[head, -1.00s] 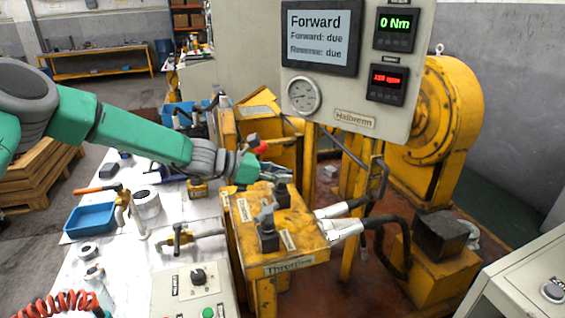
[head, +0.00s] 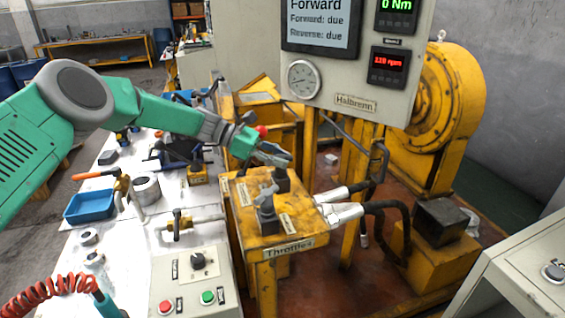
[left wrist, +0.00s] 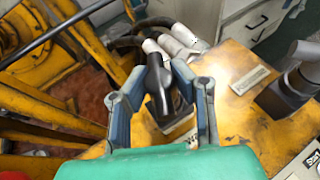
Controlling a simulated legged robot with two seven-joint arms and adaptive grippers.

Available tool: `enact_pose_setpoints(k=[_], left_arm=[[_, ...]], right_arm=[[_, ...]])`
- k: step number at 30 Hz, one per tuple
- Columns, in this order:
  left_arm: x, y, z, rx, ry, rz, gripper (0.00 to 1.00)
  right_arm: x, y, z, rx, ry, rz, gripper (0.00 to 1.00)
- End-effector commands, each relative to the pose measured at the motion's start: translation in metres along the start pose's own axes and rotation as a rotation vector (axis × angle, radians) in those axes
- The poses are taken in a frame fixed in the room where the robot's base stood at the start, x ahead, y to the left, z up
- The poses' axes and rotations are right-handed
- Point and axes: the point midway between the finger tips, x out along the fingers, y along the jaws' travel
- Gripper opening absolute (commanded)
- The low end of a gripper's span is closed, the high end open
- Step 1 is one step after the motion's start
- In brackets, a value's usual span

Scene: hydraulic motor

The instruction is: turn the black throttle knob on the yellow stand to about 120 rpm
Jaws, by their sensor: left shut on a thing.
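The yellow stand (head: 243,226) has a plate on its front that reads Throttles. Two dark knobs stand on its top. My left gripper (head: 287,160) is at the rear black knob (head: 282,182). In the left wrist view the fingers of my left gripper (left wrist: 160,72) close around the black handle of this knob (left wrist: 158,92). The front knob (head: 266,208), with a grey lever on a dark base, is free; it also shows at the right of the left wrist view (left wrist: 285,95). The red rpm readout (head: 388,62) looks like about 120 rpm, its digits small. My right gripper is out of view.
The grey panel (head: 335,100) stands behind the yellow stand, with a green readout (head: 396,6) at 0 Nm and a dial gauge (head: 303,78). Hoses (head: 385,207) run at the stand's right. A control box (head: 190,285) and a bench with tools lie left.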

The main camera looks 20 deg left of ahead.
Motion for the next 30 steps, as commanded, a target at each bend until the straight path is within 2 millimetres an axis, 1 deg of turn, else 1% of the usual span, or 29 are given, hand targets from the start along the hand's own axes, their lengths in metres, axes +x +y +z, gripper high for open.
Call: enact_pose_setpoints(k=[1,10,11,12,13,21,23,26,29,30], left_arm=[[-0.003,0.002,-0.004,-0.001,0.007,0.007,0.00],[-0.004,0.002,-0.003,0.000,0.006,0.008,0.00],[-0.004,0.002,-0.003,-0.001,0.006,0.008,0.27],[-0.003,0.002,-0.003,0.000,0.006,0.007,0.41],[-0.003,0.002,-0.003,0.000,0.006,0.007,0.44],[-0.001,0.001,0.000,0.002,0.003,0.003,0.44],[-0.003,0.001,0.000,0.002,0.003,0.004,0.44],[-0.011,0.001,0.000,0.001,0.003,0.005,0.44],[-0.027,0.001,0.000,0.001,0.002,0.006,0.44],[-0.036,0.002,0.000,0.001,0.002,0.007,0.44]], right_arm=[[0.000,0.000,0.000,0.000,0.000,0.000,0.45],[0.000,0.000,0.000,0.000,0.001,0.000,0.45],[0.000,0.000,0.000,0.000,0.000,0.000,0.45],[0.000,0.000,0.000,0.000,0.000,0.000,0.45],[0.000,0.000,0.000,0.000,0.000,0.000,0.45],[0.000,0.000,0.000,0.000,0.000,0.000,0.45],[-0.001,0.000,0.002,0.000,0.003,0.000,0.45],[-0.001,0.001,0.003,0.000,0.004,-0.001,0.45],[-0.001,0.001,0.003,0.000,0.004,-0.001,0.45],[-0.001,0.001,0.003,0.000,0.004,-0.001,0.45]])
